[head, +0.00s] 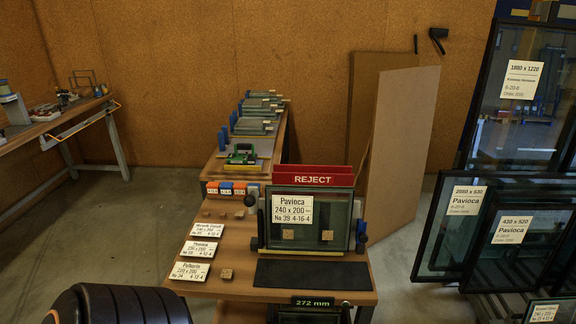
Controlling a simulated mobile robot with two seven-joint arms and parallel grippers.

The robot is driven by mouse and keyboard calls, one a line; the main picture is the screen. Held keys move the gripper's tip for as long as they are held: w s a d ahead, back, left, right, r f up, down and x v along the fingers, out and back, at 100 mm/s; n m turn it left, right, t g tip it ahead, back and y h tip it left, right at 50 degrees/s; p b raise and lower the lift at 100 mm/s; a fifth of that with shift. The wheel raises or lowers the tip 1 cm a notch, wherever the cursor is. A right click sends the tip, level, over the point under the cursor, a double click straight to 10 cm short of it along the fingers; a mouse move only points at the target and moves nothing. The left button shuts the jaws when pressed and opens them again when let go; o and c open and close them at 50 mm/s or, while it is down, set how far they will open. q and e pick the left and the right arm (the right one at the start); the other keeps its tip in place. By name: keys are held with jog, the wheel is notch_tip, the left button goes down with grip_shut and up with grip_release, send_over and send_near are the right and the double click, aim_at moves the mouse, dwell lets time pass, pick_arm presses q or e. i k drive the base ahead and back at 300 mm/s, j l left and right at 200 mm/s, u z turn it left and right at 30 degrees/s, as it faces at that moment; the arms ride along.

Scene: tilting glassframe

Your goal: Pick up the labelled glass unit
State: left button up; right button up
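The glass unit (338,222) with a white label reading "Pavioca 240 x 200, No 39, 4-16-4" stands upright on the wooden table (220,279), in front of the red REJECT bin (312,176). It has a dark edge, and its label (292,209) is at its upper left. Small brown blocks show at its lower part. Dark and blue holders (361,236) stand at its sides; I cannot tell whether they touch it. Neither of my grippers is in view. A dark rounded part of my own body shows at the bottom left.
A black mat (312,274) lies before the unit, with a "272 mm" display (312,301) at the table's front edge. Large framed panes (519,100) lean at right. A side bench (60,118) stands far left.

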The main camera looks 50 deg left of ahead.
aim_at(308, 211)
jog(key=u, duration=1.4)
